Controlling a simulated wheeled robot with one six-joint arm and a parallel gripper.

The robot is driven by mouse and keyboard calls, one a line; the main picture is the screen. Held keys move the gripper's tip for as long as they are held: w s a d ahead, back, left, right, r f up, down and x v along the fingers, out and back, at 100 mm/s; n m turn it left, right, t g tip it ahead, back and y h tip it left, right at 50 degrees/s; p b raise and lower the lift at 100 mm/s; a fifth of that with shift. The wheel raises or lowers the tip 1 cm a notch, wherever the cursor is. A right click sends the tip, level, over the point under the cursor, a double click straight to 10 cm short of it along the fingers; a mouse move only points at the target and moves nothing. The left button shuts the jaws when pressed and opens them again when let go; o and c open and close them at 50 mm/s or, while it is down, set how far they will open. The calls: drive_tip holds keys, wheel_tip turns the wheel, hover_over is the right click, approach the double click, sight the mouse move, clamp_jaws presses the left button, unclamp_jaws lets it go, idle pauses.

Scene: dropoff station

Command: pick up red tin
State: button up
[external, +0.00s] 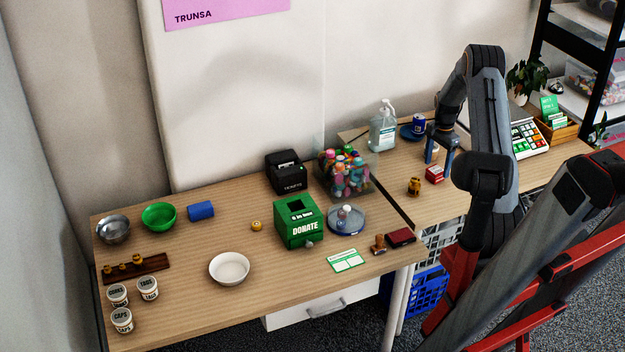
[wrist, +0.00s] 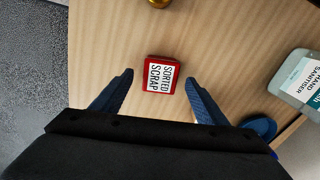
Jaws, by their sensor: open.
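The red tin (external: 434,174) sits on the right-hand wooden table in the external view. My gripper (external: 441,158) is just above and beside the tin in the external view. In the wrist view my gripper (wrist: 159,82) is open, with one blue finger on each side of the tin. There is a gap between each finger and the tin. Nothing is held.
A brass weight (external: 414,186) stands left of the tin. A hand sanitizer bottle (external: 383,128) and a blue can (external: 418,123) on a blue dish stand behind. The table's front edge is close.

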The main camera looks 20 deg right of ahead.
sight(436, 169)
drive_tip(key=shift+f+p, duration=0.45)
drive_tip(key=shift+f, duration=1.35)
drive_tip(key=c, duration=1.2)
drive_tip(key=shift+c, duration=0.2)
drive_tip(key=shift+r, duration=0.1)
